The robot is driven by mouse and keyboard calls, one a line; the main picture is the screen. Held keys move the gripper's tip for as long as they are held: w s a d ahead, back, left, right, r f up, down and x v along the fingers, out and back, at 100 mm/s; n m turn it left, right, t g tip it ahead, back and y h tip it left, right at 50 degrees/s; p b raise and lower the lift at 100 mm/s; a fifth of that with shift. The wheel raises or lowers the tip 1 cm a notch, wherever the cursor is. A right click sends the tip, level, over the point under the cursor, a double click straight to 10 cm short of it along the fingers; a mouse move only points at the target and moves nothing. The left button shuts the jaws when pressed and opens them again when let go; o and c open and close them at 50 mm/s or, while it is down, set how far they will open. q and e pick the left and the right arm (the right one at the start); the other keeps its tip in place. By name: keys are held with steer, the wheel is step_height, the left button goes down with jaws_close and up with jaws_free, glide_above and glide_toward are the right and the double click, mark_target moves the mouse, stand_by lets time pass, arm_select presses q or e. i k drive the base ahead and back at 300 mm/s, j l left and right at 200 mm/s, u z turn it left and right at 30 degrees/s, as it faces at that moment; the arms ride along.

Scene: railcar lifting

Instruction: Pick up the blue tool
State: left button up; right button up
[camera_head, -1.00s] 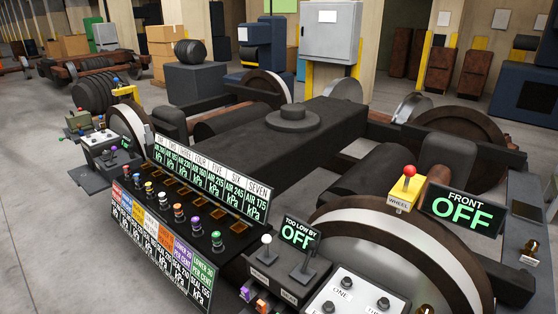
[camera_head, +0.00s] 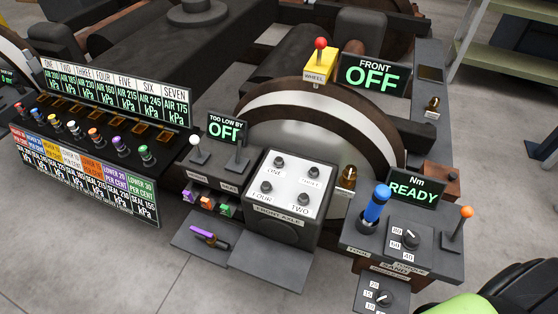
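The blue tool (camera_head: 376,203) stands upright, slightly tilted, in a dark round holder on a grey control stand (camera_head: 440,262) at the right. Its blue handle points up, and its lower end is hidden in the holder. A black and lime-green shape at the bottom right corner looks like part of my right arm. No fingertips of either gripper show, and nothing touches the tool.
Around the tool are a "Nm READY" display (camera_head: 412,188), a dial (camera_head: 409,239) and an orange-topped lever (camera_head: 459,224). A white "FRONT AXLE" panel (camera_head: 284,185) stands to the left, before a large wheel. Grey floor is clear at the front left.

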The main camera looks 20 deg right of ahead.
mark_target(381, 194)
steer(key=z, duration=1.5)
